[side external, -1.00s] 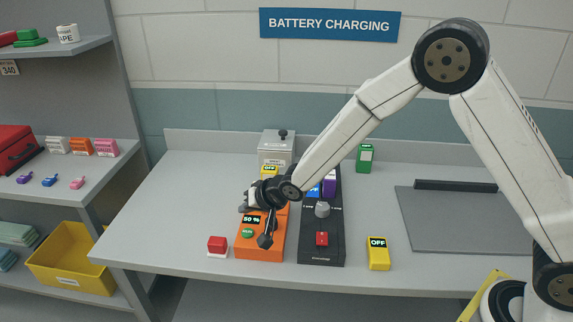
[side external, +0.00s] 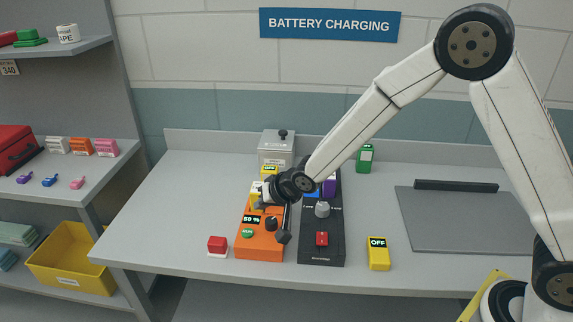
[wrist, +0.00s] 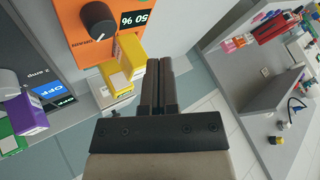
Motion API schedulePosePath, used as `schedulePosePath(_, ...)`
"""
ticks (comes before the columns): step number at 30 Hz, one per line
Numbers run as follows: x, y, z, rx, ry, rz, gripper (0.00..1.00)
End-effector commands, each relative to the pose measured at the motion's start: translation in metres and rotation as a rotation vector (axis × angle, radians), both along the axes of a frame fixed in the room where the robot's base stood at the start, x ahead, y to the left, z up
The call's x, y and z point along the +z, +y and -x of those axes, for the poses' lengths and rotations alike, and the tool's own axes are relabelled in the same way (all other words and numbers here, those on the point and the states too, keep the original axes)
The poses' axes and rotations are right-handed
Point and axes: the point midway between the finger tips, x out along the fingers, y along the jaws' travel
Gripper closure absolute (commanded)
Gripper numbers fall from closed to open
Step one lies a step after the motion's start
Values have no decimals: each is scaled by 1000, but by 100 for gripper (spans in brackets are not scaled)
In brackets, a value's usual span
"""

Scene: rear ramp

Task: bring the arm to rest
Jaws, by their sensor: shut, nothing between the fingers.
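The orange charger (wrist: 88,20) shows there at the top, with a black knob and a "50 %" display. Yellow blocks (wrist: 122,64) sit at the charger beside the fingers in that view. I cannot tell how far the fingers are from them.
A black charger (side external: 321,251) with a red block on it stands right of the orange one. A red-and-white block (side external: 217,246), a yellow "OFF" block (side external: 378,254), a green block (side external: 364,159) and a grey lidded box (side external: 277,148) stand around. A grey mat (side external: 465,225) lies right; shelves (side external: 105,165) stand left.

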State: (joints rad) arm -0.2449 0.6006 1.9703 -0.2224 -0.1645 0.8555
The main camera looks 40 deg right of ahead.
Motion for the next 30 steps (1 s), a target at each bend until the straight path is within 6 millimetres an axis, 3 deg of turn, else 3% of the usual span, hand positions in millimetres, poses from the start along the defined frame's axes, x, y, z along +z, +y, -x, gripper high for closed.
schedulePosePath(8, 21, -61, 62, 59, 116, 180, 100)
schedulePosePath(15, 31, -104, 134, 152, 253, 303, 100)
schedulePosePath(21, 34, -126, 193, 243, 359, 359, 100)
schedulePosePath(24, 34, -131, 213, 278, 393, 371, 100)
schedulePosePath(30, 33, -135, 232, 314, 424, 379, 100)
